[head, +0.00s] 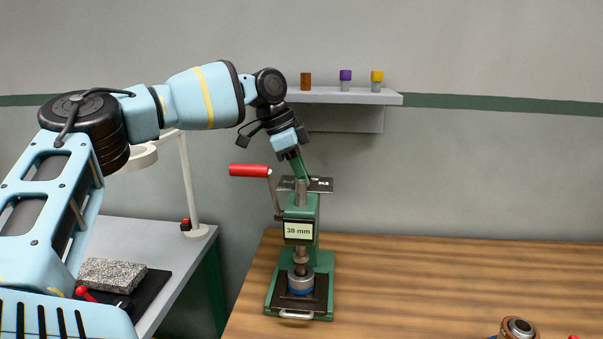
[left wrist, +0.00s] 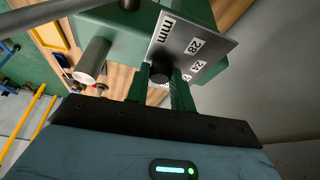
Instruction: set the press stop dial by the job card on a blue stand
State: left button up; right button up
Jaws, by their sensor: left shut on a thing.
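The green press (head: 311,222) stands on the wooden table. A flat scale plate (head: 320,185) sits at its top; in the left wrist view this plate (left wrist: 195,45) shows "mm", "28" and "24". My left gripper (head: 304,181) points down at the plate. In the left wrist view its green fingers (left wrist: 160,85) are shut on a dark round knob (left wrist: 158,72) at the plate, which I take as the stop dial. A card reading "38 mm" (head: 298,230) is on the press front. No blue stand is recognisable. My right gripper is out of view.
A red-handled lever (head: 249,170) sticks out left of the press top. A wall shelf (head: 345,96) with small coloured items is behind. A grey side table (head: 150,240) stands left. A round metal part (head: 518,327) lies front right; the table between is clear.

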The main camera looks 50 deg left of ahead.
pick_arm(q)
jog(key=o, duration=1)
jog(key=shift+s+a+r, duration=0.1)
jog(key=shift+a+r, duration=0.05)
jog(key=shift+r, duration=0.45)
jog(key=shift+s+a+r, duration=0.7)
jog(key=shift+r, duration=0.15)
jog(key=s+a, duration=0.3)
jog(key=s, duration=0.1)
jog(key=s+a, duration=0.4)
jog(key=shift+a, duration=0.15)
